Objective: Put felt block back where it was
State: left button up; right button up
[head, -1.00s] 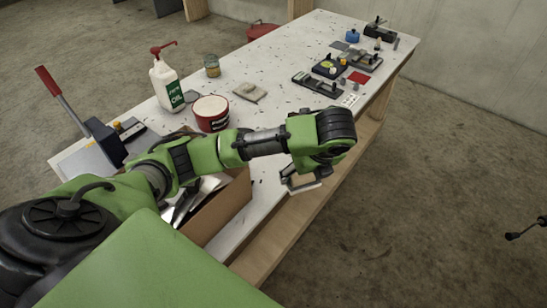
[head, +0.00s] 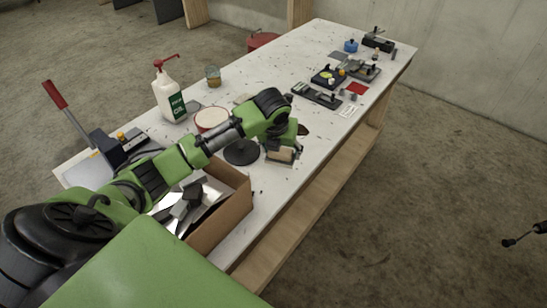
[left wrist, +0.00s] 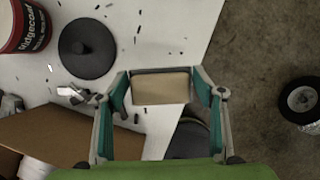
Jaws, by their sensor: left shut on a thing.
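My left gripper (head: 281,150) is shut on the felt block (head: 284,155), a tan block with a dark strip along one edge. In the left wrist view the block (left wrist: 161,89) sits between the two fingertips (left wrist: 160,86). The gripper is over the front part of the white bench (head: 262,190), to the right of the cardboard box. I cannot tell whether the block touches the bench top.
A black disc (head: 241,152) lies left of the gripper. The open cardboard box (head: 228,213) with metal scraps, a red tin (head: 209,119) and an oil bottle (head: 168,92) stand nearby. Tools (head: 318,95) lie farther back. The bench's front edge is close.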

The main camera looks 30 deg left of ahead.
pick_arm(q)
jog(key=a+f, duration=0.1)
jog(key=w+a+f, duration=0.1)
jog(key=f, duration=0.1)
jog(key=a+f+p, duration=0.1)
jog(key=f, duration=0.1)
jog(key=shift+w+a, duration=0.25)
jog(key=shift+w, duration=0.1)
notch_tip(320, 180, down, 2)
jog(key=shift+a+f, duration=0.15)
jog(key=shift+f, duration=0.65)
jog(key=o, duration=1.1)
jog(key=shift+r, duration=0.3)
jog(key=b+v, duration=0.1)
jog(key=v, duration=1)
jog(key=shift+s+r, duration=0.15)
jog(key=shift+r, duration=0.1)
